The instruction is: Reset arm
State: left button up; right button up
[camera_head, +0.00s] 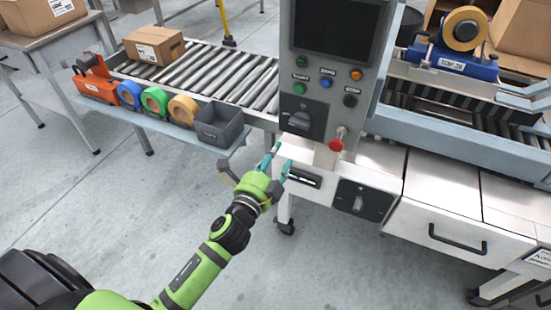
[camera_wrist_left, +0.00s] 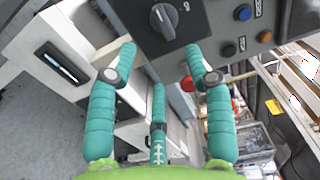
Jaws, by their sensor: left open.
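My left gripper (camera_head: 279,165) has a green body and teal padded fingers. It is in front of the lower part of the grey control panel (camera_head: 322,75), near the white cabinet's black slot. Its fingers are spread apart and nothing is between them. In the left wrist view the open fingers (camera_wrist_left: 158,90) point toward the panel's rotary knob (camera_wrist_left: 164,17), with a third teal finger between them lower down. My right gripper is in neither view.
A red mushroom knob (camera_head: 336,145) sticks out close to the right of the gripper. A roller conveyor (camera_head: 222,72) with a cardboard box (camera_head: 154,46) is at left. Tape rolls and a grey bin (camera_head: 219,124) sit along its front shelf.

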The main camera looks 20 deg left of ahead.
pick_arm(q)
jog(key=s+a+f+n+g, duration=0.1)
jog(key=s+f+n+g, duration=0.2)
jog(key=f, duration=0.8)
jog(key=s+f+n+g, duration=0.2)
jog(key=s+f, duration=0.3)
jog(key=f, duration=0.6)
jog(key=s+a+f+n+g, duration=0.1)
jog(key=s+f+n+g, duration=0.15)
jog(key=f, duration=0.75)
jog(key=s+f+n+g, duration=0.2)
jog(key=s+f, duration=0.4)
jog(key=s, duration=0.5)
jog(key=s+f+n+g, duration=0.3)
jog(key=s+f, duration=0.3)
jog(key=s, duration=0.5)
jog(key=s+f+n+g, duration=0.3)
jog(key=s+f, duration=0.3)
jog(key=s, duration=0.5)
jog(key=shift+s+a+f+g+y, duration=0.3)
jog(key=shift+s+a+f+g, duration=0.1)
jog(key=shift+g, duration=0.35)
jog(key=shift+w+d, duration=0.1)
